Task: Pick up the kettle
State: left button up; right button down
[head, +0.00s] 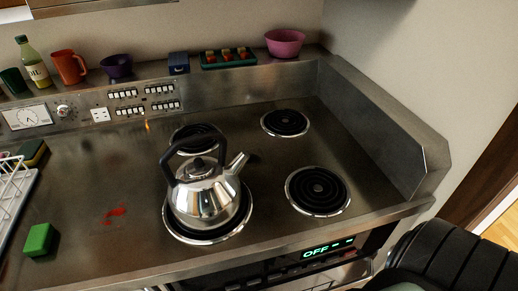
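A shiny steel kettle (207,197) with a black arched handle stands upright on the front left coil burner (176,236) of the hob. Its spout points to the right and slightly back. The handle arches over the lid and rises free at the top left. Neither my left nor my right gripper shows in the head view, and nothing touches the kettle.
Other coil burners, back left (190,132), back right (285,123) and front right (317,191), are empty. A green sponge (40,240) and red stain (115,212) lie left. A pink bowl (285,43) and orange cup (69,66) stand on the back ledge. A metal guard (390,140) edges the right.

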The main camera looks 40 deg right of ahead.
aim_at(205, 193)
jog(key=z, duration=0.65)
